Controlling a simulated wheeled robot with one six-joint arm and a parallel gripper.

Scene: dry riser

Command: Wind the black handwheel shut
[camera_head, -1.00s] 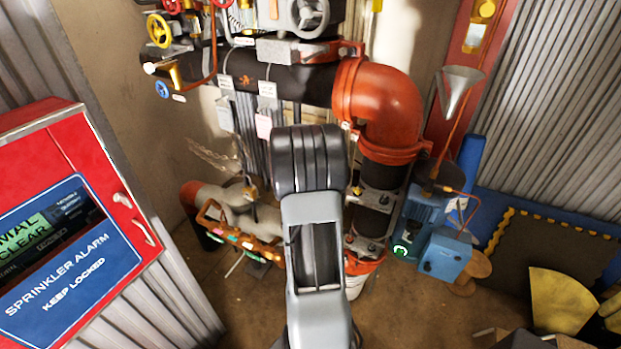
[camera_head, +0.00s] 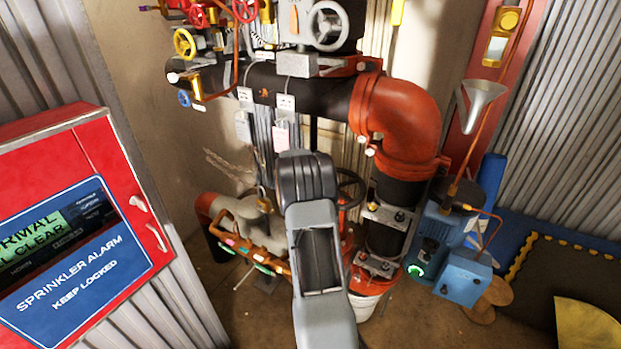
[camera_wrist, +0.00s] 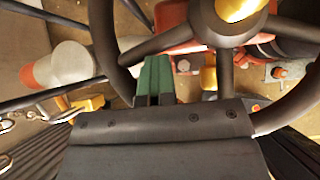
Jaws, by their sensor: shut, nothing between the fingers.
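The black handwheel (camera_wrist: 217,28) fills the upper part of the wrist view, with a dark rim, thick spokes and a brass hub (camera_wrist: 238,8). In the head view a part of the handwheel (camera_head: 358,186) shows just right of my arm; the rest is hidden behind it. My gripper (camera_wrist: 154,75) shows in the wrist view as green fingers pressed together, with nothing between them. The fingertips lie inside the rim's outline, between the left rim and a spoke. I cannot tell whether they touch the wheel or how deep they reach. In the head view my arm hides the gripper.
Black and orange pipework (camera_head: 400,115) rises behind and right of the wheel. A blue pump unit (camera_head: 462,277) and a white bucket (camera_head: 366,304) stand to the right. A red sprinkler alarm cabinet (camera_head: 85,215) stands at the left. Brown floor is open between cabinet and pipes.

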